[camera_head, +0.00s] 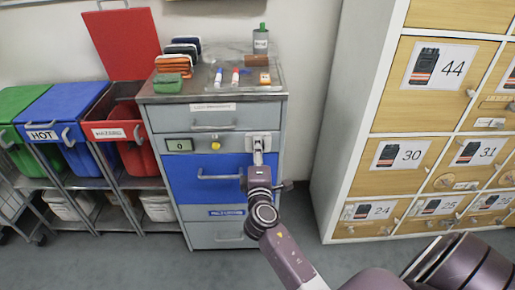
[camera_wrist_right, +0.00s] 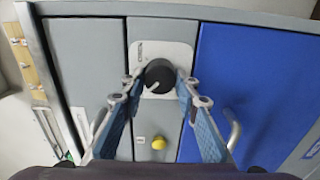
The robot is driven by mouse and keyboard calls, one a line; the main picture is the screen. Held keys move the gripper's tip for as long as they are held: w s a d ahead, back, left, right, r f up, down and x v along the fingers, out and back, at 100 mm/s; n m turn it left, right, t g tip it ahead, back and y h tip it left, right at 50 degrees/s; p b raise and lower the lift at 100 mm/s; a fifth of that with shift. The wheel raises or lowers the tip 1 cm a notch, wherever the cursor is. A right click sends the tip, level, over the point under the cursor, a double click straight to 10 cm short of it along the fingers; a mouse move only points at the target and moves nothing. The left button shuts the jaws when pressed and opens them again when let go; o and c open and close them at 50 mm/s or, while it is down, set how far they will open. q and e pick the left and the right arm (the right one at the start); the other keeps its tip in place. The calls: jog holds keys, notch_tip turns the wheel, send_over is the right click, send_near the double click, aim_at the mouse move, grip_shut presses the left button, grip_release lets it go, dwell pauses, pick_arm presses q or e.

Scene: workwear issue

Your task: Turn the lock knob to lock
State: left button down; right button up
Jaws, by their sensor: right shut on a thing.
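The lock knob (camera_wrist_right: 160,76) is round and black with a white pointer mark. It sits on a white plate (camera_wrist_right: 178,50) with small lettering I cannot read, and the pointer slants to the lower left in the right wrist view. My right gripper (camera_head: 258,148) is shut on the knob, one finger on each side of it. In the head view the knob is hidden behind the gripper, and only the plate (camera_head: 274,138) shows around it, at the right of the cabinet's (camera_head: 157,155) second row. My left gripper is not in view.
A yellow button (camera_head: 215,145) and a small display (camera_head: 179,146) are left of the plate. A blue drawer (camera_head: 190,182) with a bar handle is below. Markers and cases lie on the cabinet top. Bins stand left; numbered wooden lockers (camera_head: 405,152) stand right.

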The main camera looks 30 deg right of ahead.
dwell(0.3)
jog(key=o, duration=1.1)
jog(key=shift+o, duration=0.2)
jog(key=v, duration=1.2)
jog(key=shift+s, duration=0.1)
